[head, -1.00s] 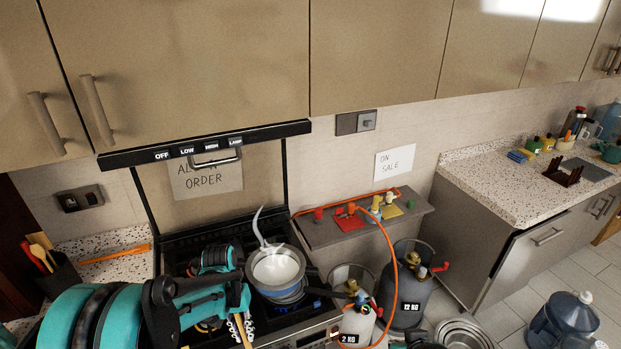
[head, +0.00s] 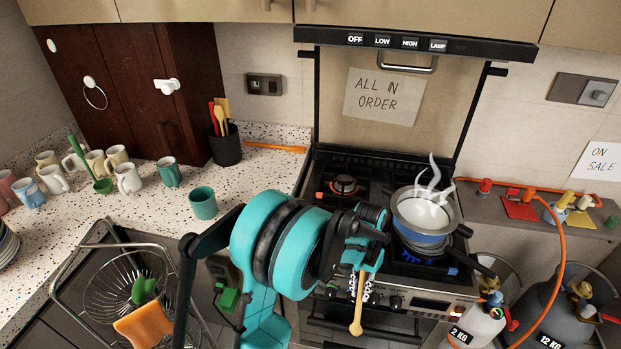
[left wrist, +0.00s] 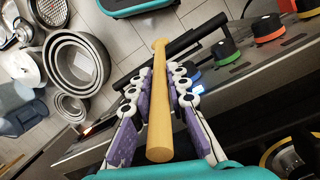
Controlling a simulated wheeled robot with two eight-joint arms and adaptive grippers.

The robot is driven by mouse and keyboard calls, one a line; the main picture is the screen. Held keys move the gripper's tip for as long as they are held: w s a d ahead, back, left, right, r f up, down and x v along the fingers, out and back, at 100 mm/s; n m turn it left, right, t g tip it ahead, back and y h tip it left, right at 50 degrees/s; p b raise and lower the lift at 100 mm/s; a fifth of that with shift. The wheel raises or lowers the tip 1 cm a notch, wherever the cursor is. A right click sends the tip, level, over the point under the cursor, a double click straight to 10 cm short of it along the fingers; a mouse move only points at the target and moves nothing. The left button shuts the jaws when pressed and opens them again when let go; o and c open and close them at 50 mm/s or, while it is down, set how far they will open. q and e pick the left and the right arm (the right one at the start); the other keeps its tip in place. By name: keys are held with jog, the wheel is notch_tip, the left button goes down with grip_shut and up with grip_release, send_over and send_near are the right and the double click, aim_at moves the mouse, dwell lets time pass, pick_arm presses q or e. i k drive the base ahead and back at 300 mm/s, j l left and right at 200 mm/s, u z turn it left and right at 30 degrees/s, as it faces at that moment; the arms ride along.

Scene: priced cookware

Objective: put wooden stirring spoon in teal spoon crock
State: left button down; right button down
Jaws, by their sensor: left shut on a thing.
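My left gripper (head: 362,288) is shut on the wooden stirring spoon (head: 357,312), in front of the stove. The spoon hangs down below the fingers in the head view. In the left wrist view the spoon (left wrist: 159,110) runs lengthwise between the two purple-padded fingers (left wrist: 160,95). The teal spoon crock (head: 203,203), a plain cup with no handle in sight, stands upright on the speckled counter, left of my left gripper and apart from it. Its inside is mostly hidden. My right gripper is not in view.
A black holder (head: 226,147) with utensils and a handled teal mug (head: 169,173) stand behind the crock. Several mugs stand farther left. A wire rack (head: 115,290) is in front. A steaming pot (head: 424,218) sits on the stove (head: 330,205).

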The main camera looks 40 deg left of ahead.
aim_at(207, 211)
jog(key=j+u, duration=0.65)
jog(key=u, duration=0.15)
jog(key=k, duration=0.05)
